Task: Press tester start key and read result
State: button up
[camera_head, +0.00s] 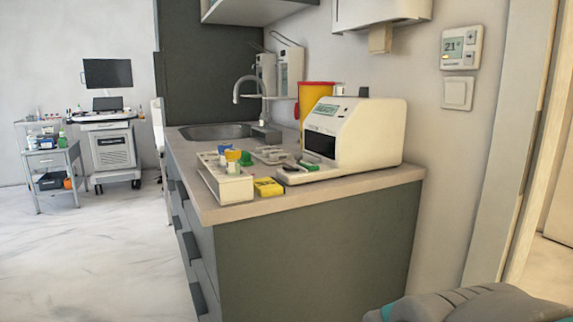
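The tester (370,133) is a cream-white benchtop machine near the right end of the counter (225,214). It has a small greenish display (327,109) on its sloped upper front and a dark opening (320,144) below. The start key cannot be made out at this size, and no result on the display is readable. A low front tray with a green and dark item lies at the tester's foot. My gripper is not in view.
A white rack (229,187) with coloured caps and a yellow box (268,187) stand at the counter's front edge. A sink (215,131) and a yellow bin with a red lid (316,97) are behind. A trolley (50,160) stands far left.

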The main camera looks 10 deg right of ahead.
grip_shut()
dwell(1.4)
